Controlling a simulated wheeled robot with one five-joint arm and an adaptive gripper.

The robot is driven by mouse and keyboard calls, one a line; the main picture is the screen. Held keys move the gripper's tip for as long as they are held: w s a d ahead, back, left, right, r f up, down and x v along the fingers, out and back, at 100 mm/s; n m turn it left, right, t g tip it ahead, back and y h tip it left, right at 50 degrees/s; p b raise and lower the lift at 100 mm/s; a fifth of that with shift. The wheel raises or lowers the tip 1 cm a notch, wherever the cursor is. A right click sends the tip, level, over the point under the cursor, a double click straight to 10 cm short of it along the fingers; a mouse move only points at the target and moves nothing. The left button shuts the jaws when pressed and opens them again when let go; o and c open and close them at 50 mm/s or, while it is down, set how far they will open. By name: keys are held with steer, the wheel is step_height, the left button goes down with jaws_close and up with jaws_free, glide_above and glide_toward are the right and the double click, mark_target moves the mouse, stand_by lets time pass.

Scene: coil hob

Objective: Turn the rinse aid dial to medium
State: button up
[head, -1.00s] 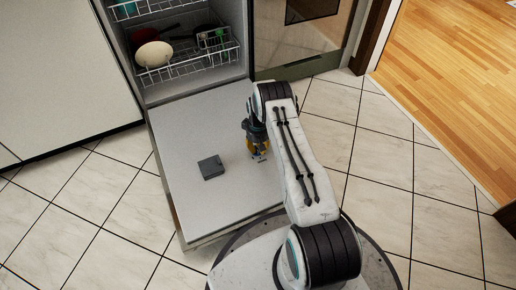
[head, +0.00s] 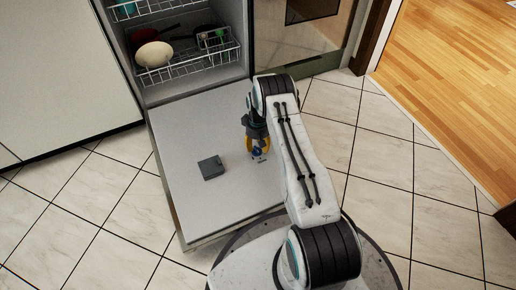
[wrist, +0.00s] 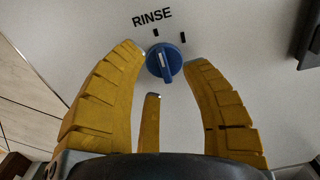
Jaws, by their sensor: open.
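The rinse aid dial (wrist: 165,69) is a round blue knob with a raised grip and a white pointer line. It sits on the pale inner face of the dishwasher door, under the word RINSE (wrist: 152,17). The white line points up and slightly left, roughly toward the left of two black marks (wrist: 155,33); the other mark (wrist: 182,37) is to the right. My gripper (wrist: 168,57) is open, its yellow fingertips on either side of the dial with gaps; a third finger shows below it. In the head view my gripper (head: 258,146) is low over the open door.
The open door (head: 190,120) lies flat before me. A grey box-shaped part (head: 211,167) stands on it, left of my gripper. Behind are wire racks (head: 185,67) with dishes. Tiled floor is clear on both sides.

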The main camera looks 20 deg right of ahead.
step_height(320, 180, up, 10)
steer(key=shift+f, duration=0.2)
stand_by(0.7)
